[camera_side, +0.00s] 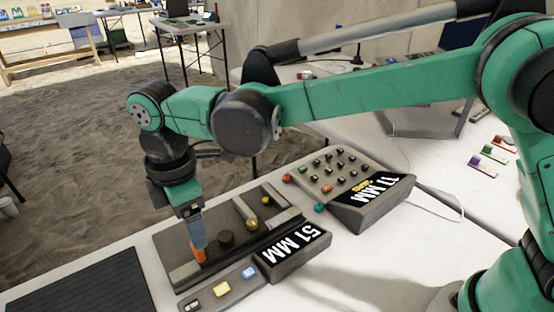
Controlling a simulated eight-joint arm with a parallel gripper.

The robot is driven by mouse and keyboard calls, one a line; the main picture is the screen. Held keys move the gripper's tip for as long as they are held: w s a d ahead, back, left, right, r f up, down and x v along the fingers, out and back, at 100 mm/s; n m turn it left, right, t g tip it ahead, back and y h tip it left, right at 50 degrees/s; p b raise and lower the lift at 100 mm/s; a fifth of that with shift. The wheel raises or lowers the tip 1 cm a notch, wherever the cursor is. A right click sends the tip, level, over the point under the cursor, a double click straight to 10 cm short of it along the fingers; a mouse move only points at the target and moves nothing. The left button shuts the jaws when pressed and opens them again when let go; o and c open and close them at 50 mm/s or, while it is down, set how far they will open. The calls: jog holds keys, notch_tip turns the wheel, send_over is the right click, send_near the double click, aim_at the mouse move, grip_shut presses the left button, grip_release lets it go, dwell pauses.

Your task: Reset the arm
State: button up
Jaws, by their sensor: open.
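My gripper (198,236) points down at the end of my green arm, over the left part of the device with the "51 MM" display (293,251). Its jaws are open, with the tips at a small orange object (199,254) on the device's dark bed. I cannot tell whether the jaws touch it or stand around it. A dark round knob (226,239) is just right of the gripper. A small gold ball (252,224) lies farther right by the light rails.
A black ridged mat (85,290) lies left. Coloured cards (483,166) lie far right.

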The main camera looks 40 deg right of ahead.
jog(key=d+r+m+t+y, duration=0.1)
jog(key=d+r+m+t, duration=0.35)
jog(key=d, duration=0.75)
jog(key=s+d+m+t, duration=0.1)
jog(key=s+d+m, duration=0.2)
jog(key=d+m, duration=0.3)
jog(key=s+d+f+m+t+h, duration=0.1)
jog(key=s+d+m, duration=0.3)
jog(key=d+m, duration=0.3)
jog(key=shift+s+t, duration=0.15)
jog(key=shift+t, duration=0.2)
